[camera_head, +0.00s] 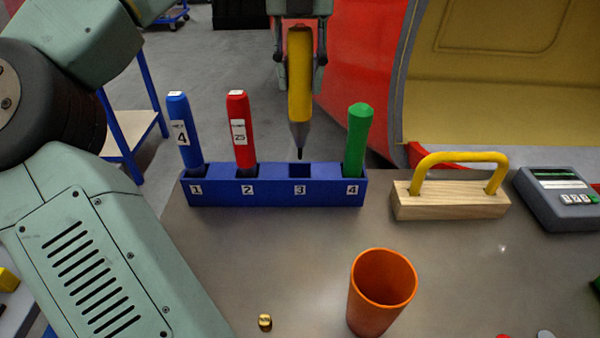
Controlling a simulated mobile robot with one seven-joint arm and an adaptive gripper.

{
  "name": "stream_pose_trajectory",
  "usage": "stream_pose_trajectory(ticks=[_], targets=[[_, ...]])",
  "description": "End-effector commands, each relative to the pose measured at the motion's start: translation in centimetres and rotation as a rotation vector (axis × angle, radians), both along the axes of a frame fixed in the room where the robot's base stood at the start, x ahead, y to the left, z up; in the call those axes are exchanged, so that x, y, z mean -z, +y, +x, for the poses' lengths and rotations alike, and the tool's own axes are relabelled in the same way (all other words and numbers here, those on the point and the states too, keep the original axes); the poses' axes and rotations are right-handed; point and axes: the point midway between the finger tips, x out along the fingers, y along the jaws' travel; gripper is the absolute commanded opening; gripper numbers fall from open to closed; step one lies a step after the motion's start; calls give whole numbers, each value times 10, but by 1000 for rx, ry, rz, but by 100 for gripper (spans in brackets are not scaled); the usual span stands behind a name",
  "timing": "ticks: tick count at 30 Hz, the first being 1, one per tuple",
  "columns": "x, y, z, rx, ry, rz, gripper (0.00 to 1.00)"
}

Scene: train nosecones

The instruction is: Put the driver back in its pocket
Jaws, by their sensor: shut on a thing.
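My gripper (299,60) is shut on a yellow driver (300,85) and holds it upright, tip down. The driver has a grey lower part and a dark tip. The tip shows just above the empty pocket 3 in the picture; I cannot tell the exact depth. The blue rack (272,190) stands on the grey table with pockets labelled 1 to 4. A blue driver (180,130) stands in pocket 1, a red driver (240,130) in pocket 2 and a green driver (358,140) in pocket 4, leaning slightly.
An orange cup (380,295) stands in front of the rack on the table (460,280). A wooden block with a yellow handle (450,200) and a grey keypad device (560,198) are at the right. A small brass piece (265,322) lies near the front edge.

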Motion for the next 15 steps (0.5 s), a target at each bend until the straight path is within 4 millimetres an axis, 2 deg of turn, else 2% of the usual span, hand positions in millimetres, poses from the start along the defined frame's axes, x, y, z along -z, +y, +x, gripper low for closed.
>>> stream_pose_trajectory(ticks=[2, 9, 15], targets=[[5, 0, 0, 0, 1, 1, 0], [46, 0, -1, 2, 2, 0, 0], [63, 0, 0, 0, 0, 0, 0]])
